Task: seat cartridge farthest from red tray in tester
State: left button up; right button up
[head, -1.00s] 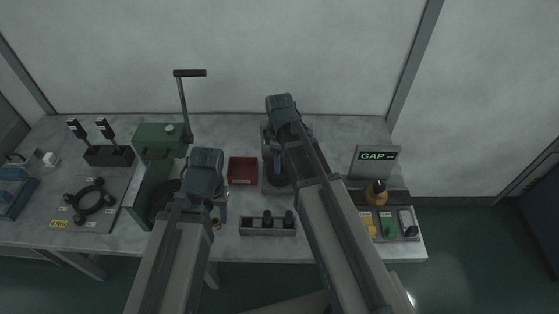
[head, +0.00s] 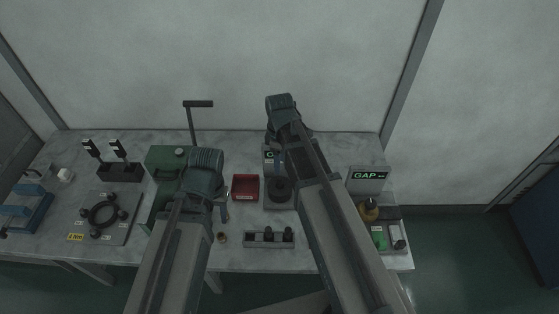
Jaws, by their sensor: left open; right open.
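Two dark cylinders, which look like the cartridges, stand upright in a grey rack (head: 252,241) at the table's front: a left one (head: 268,234) and a right one (head: 288,234). The red tray (head: 245,188) lies behind the rack; the right cylinder is farther from it. A grey fixture with a black round part (head: 280,190) stands right of the red tray, partly behind my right arm; I cannot tell if it is the tester. My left gripper (head: 223,211) is open and empty, left of the rack. My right gripper (head: 279,160) is open above the fixture, mostly hidden by its own arm.
A green press (head: 165,161) with a tall lever stands behind my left arm. A small brass piece (head: 222,238) lies left of the rack.

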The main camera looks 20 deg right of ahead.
pick_arm(q)
notch_tip(320, 180, up, 2)
jog(key=shift+r+p, duration=0.1)
jog(key=shift+p, duration=0.45)
pick_arm(e)
jog(key=s+a+r+m+h, duration=0.1)
jog(key=s+a+r+m, duration=0.1)
jog(key=s+a+m, duration=0.6)
jog(key=s+a, duration=0.2)
jog(key=s, duration=0.4)
jog(key=shift+s+a, duration=0.15)
jog(key=shift+s, duration=0.05)
jog(key=shift+r, duration=0.1)
pick_arm(q)
notch_tip(320, 180, down, 4)
jog(key=b, duration=0.3)
jog(key=shift+r+b, duration=0.1)
jog(key=shift+b, duration=0.25)
pick_arm(e)
notch_tip(320, 180, down, 4)
jog(key=shift+r, duration=0.15)
